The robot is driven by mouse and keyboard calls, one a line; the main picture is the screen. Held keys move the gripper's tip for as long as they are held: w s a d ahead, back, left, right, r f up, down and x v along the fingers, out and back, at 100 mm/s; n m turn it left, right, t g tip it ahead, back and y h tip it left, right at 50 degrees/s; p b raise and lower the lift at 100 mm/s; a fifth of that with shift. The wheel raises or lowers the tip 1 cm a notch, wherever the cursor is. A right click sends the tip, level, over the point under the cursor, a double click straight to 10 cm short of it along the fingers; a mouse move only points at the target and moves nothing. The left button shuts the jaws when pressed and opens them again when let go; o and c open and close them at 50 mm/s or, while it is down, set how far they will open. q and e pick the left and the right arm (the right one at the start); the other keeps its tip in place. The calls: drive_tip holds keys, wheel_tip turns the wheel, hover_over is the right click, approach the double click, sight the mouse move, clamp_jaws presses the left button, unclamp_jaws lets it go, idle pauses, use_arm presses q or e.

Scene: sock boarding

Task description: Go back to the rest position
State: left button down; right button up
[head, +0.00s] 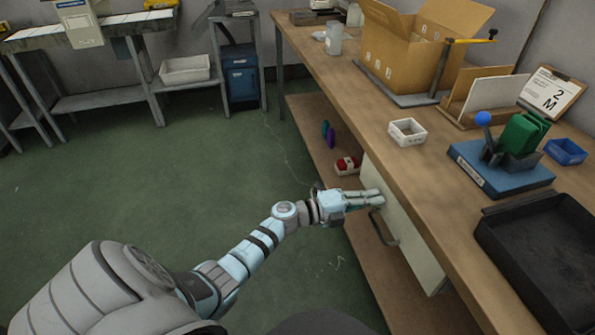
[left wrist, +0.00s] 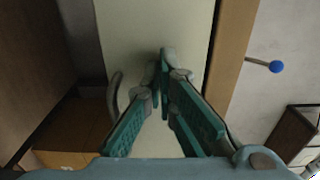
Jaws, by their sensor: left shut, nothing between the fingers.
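My left gripper (head: 378,196) is at the side of the workbench, in front of the pale cabinet front (head: 410,232) below the tabletop. Its fingers are shut with nothing between them. In the left wrist view the closed fingers (left wrist: 165,75) point at the pale panel, with the curved handle (left wrist: 116,95) just left of them. In the head view the handle (head: 383,228) is just below the gripper. I cannot tell whether the fingers touch the panel. My right gripper is not in view.
The workbench (head: 400,165) holds a cardboard box (head: 405,50), a white tray (head: 407,131), a blue-based fixture (head: 500,170) and a black tray (head: 545,240). The lower shelf (head: 315,145) holds a small red-filled bin (head: 347,165). Green floor (head: 190,165) is open to the left.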

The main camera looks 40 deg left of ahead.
use_arm(q)
drive_tip(key=p+v, duration=0.1)
drive_tip(key=v, duration=1.2)
drive_tip(key=shift+s, duration=0.35)
